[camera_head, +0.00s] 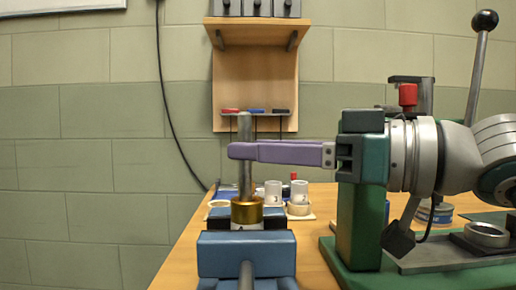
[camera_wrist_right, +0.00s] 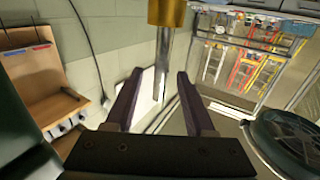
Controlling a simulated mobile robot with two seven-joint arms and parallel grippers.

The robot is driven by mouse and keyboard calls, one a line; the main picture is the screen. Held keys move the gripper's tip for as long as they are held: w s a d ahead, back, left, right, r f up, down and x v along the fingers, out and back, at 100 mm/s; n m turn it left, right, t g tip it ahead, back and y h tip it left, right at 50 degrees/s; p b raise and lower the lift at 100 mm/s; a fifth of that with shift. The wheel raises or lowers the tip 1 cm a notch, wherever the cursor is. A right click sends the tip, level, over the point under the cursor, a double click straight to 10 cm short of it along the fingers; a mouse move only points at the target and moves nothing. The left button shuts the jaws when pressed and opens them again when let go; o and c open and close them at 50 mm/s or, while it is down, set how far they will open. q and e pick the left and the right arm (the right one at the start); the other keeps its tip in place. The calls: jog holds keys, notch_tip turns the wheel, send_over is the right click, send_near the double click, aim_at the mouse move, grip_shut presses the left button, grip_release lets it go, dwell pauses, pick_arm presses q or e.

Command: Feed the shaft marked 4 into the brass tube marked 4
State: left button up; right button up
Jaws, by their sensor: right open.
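A grey metal shaft (camera_head: 245,130) stands upright, its lower end in the mouth of the brass tube (camera_head: 246,213). How deep it goes is hidden, and I cannot read a mark on either. The tube sits upright in a blue vise (camera_head: 246,254). My right gripper (camera_head: 238,151) reaches in from the right, its purple fingers level at the shaft's upper half. In the right wrist view the open fingers (camera_wrist_right: 160,76) stand on either side of the shaft (camera_wrist_right: 162,62), with gaps. The brass tube (camera_wrist_right: 167,12) shows at the top there. My left gripper is out of view.
White cups (camera_head: 273,194), one marked 3, stand behind the vise on the wooden table (camera_head: 185,272). A green press with a lever (camera_head: 478,66) stands at the right. A wooden wall shelf (camera_head: 255,90) hangs behind. Space left of the shaft is clear.

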jog(key=shift+f, duration=0.1)
jog(key=v, duration=1)
jog(key=shift+p, duration=0.4)
jog(key=shift+a, duration=0.1)
